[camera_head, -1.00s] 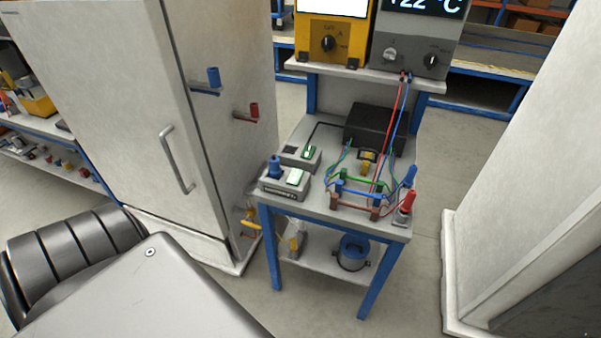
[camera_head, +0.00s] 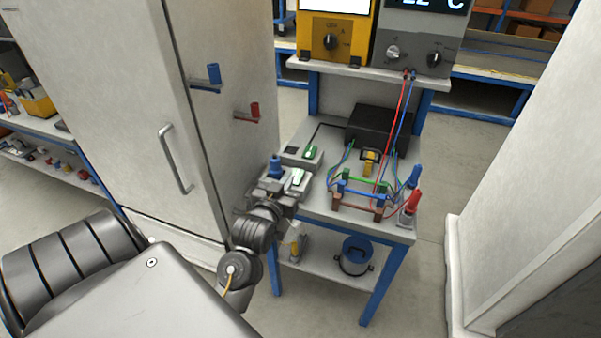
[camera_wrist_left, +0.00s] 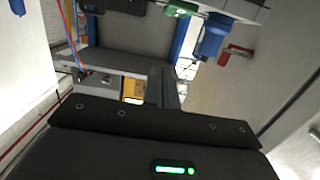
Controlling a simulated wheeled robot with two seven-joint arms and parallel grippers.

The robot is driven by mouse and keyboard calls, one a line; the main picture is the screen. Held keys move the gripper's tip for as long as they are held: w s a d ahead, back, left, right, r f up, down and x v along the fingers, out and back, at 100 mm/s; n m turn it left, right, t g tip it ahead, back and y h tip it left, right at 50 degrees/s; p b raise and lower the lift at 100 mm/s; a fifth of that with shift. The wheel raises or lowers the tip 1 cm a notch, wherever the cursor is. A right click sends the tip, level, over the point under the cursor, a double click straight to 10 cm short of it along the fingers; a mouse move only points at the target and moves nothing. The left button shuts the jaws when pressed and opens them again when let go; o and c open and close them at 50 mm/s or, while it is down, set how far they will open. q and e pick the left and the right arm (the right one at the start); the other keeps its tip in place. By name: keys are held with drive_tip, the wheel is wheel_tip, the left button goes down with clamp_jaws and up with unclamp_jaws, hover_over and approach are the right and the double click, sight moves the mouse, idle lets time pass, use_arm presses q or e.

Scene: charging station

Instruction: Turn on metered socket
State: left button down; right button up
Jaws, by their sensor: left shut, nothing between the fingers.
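The front grey socket box on the small table has a blue plug (camera_head: 275,167) at its left and a pale green rocker switch (camera_head: 298,177) on top. My left gripper (camera_head: 294,193) is at this box's near side and hides its front face. The gripper is shut and empty; I cannot tell whether it touches the box. In the left wrist view its shut fingers (camera_wrist_left: 168,88) point away, with a green part (camera_wrist_left: 181,8) and a blue plug (camera_wrist_left: 212,36) near the top edge. My right gripper is not in view.
A second grey box with a green switch (camera_head: 311,152) sits just behind. A tall cabinet (camera_head: 120,90) stands left, with blue and red plugs on side holders.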

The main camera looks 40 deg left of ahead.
use_arm(q)
drive_tip(key=shift+w, duration=0.1)
drive_tip(key=p, duration=0.2)
hover_over(301, 177)
drive_tip(key=shift+f, duration=0.5)
wheel_tip(301, 177, down, 3)
drive_tip(key=shift+r, duration=0.2)
drive_tip(key=shift+f, duration=0.75)
